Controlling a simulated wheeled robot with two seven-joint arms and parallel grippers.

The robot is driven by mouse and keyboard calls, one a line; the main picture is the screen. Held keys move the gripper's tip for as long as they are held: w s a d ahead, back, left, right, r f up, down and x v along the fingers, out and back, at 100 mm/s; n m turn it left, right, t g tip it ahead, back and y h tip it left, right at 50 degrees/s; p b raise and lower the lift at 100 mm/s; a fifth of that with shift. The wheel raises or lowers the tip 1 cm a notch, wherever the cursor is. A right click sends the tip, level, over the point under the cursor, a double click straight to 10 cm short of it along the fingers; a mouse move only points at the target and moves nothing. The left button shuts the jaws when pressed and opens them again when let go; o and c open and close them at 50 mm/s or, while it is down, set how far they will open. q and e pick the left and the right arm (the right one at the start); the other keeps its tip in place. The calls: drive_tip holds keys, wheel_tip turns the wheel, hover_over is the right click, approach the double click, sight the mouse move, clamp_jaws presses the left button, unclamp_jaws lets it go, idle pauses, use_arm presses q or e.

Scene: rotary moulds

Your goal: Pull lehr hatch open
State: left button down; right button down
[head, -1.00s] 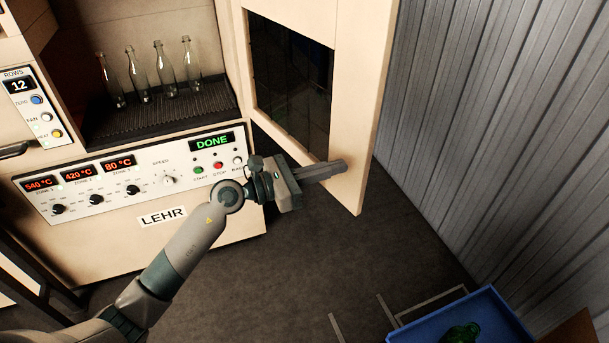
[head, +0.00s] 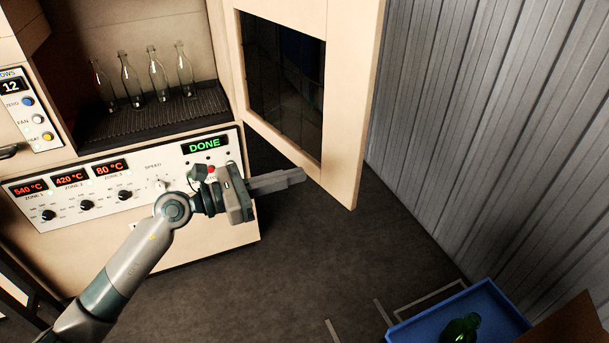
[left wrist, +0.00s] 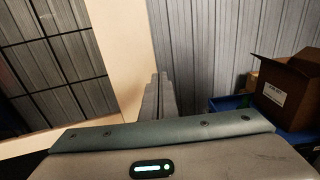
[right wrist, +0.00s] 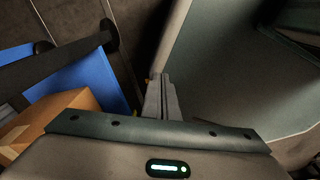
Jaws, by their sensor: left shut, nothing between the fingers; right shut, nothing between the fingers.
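The lehr hatch (head: 341,120) stands swung wide open to the right of the lehr, its dark window facing me. Its pale frame and dark panes fill the left of the left wrist view (left wrist: 118,62). My left gripper (head: 300,175) is shut and empty, its fingers pointing right, just left of the hatch's lower edge. I cannot tell whether it touches the hatch. The lehr (head: 225,228) shows its open chamber with several clear bottles (head: 158,75) on a dark belt. My right gripper (right wrist: 163,82) is shut and empty, seen only in its own wrist view.
A blue crate (head: 425,322) with a green bottle (head: 460,328) stands at the lower right, near a brown box (left wrist: 285,88). A corrugated metal wall (head: 470,120) rises on the right. The dark floor (head: 300,260) between is clear.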

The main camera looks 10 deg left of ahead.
use_arm(q)
drive_tip(key=s+a+b, duration=0.1)
drive_tip(key=s+a, duration=0.1)
drive_tip(key=s, duration=0.1)
drive_tip(key=shift+a, duration=0.3)
idle(0.3)
